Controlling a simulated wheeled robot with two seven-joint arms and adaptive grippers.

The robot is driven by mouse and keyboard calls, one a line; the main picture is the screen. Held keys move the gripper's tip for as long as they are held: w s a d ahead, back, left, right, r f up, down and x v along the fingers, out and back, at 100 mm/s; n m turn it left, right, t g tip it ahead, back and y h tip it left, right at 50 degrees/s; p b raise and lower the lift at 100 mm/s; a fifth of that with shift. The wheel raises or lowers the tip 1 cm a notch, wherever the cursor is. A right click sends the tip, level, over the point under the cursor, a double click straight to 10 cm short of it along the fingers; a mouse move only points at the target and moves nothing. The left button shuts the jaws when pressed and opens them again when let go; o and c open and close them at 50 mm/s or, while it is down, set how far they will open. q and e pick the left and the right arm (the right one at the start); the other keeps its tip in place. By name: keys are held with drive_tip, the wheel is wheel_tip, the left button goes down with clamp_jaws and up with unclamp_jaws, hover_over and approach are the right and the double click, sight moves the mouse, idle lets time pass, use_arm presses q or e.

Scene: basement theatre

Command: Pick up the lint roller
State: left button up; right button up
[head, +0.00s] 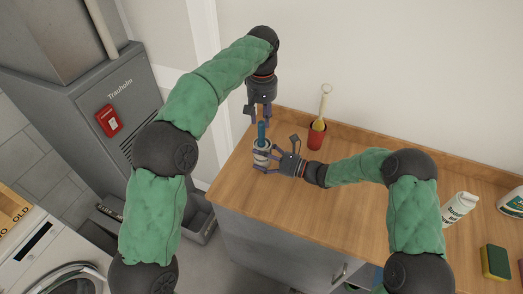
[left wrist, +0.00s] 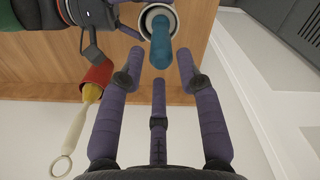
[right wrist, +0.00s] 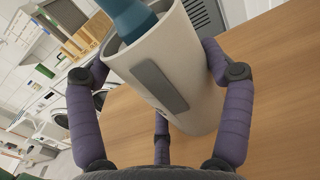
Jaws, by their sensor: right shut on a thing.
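The lint roller (head: 261,133) shows as a blue handle standing up out of a white cup (head: 261,155) with a grey panel; its lower part is hidden inside the cup. My right gripper (head: 264,160) is shut around the cup near the counter's left end. In the right wrist view the cup (right wrist: 172,78) sits between the fingers, with the blue handle (right wrist: 130,17) rising from it. My left gripper (head: 262,117) points down from above and is open. In the left wrist view the handle (left wrist: 161,45) reaches toward the space between its spread fingertips (left wrist: 160,62).
A red cup (head: 316,137) with a yellow-ended brush (head: 324,103) stands behind and to the right, close by. A white bottle (head: 458,207) and a yellow-green sponge (head: 495,262) are at the right of the wooden counter (head: 290,222). The counter's front middle is clear.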

sight(261, 138)
use_arm(q)
drive_tip(key=m, duration=0.3)
drive_tip(key=shift+r, duration=0.25)
drive_tip(key=m, duration=0.5)
drive_tip(key=shift+r, duration=0.35)
drive_tip(key=m, duration=0.4)
drive_tip(key=shift+r, duration=0.35)
drive_tip(key=m, duration=0.4)
drive_tip(key=shift+a+r+m, duration=0.1)
drive_tip(key=shift+r+m, duration=0.1)
drive_tip(key=shift+m, duration=0.2)
drive_tip(key=shift+f, duration=5.9)
clamp_jaws()
